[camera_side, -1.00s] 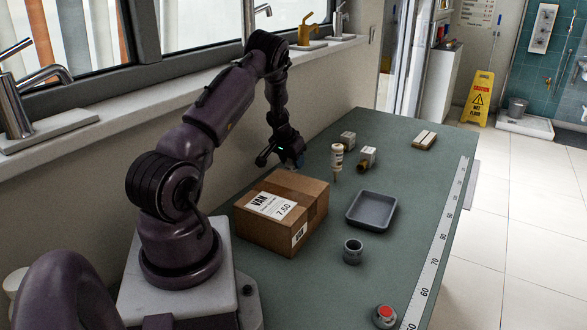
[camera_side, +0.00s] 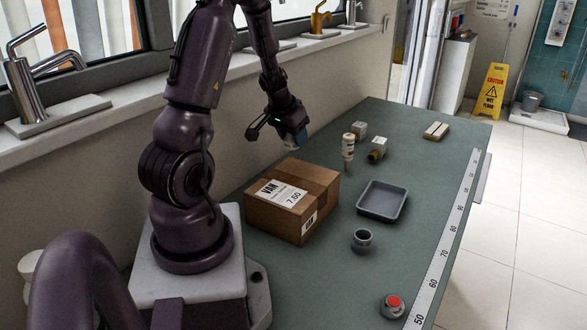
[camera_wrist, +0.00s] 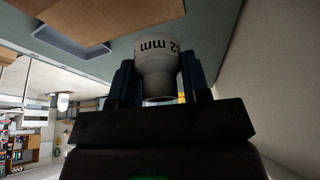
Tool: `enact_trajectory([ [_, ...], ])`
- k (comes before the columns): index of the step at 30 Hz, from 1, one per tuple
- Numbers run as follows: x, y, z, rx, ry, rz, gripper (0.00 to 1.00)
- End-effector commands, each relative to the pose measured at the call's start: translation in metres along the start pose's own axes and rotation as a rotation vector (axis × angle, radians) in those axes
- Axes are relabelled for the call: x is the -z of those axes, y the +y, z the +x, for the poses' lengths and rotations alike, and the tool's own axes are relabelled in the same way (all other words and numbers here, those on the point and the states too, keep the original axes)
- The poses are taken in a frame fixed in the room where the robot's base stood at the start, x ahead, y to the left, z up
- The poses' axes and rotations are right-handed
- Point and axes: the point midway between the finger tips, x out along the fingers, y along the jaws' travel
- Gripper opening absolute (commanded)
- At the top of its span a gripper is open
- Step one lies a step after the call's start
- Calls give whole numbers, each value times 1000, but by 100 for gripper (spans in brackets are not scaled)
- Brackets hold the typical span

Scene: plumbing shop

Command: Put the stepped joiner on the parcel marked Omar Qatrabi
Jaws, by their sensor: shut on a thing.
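My gripper (camera_side: 294,136) is shut on the stepped joiner (camera_wrist: 158,66), a pale grey piece with a wide end and a narrower neck. Dark print ending in "2 mm" shows on its wide end in the wrist view. The neck sits between the two fingers. In the side view the gripper holds it in the air, just beyond the far edge of the parcel (camera_side: 322,182). The parcel is a brown taped carton with a white label reading "VAN" and "7.60"; the smaller print, including any name, is too small to read.
A grey tray (camera_side: 360,209) and a grey round fitting (camera_side: 362,240) are right of the parcel. A red-topped button (camera_side: 393,304) is near the front. The wall and sill are left.

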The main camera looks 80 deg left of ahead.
Motion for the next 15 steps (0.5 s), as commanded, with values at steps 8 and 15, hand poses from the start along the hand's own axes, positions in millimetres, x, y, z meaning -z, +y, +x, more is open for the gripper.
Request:
enact_trajectory([
  [8,-28,52,-49,-150,2,356,20],
  [15,-47,61,-44,-207,-2,491,20],
])
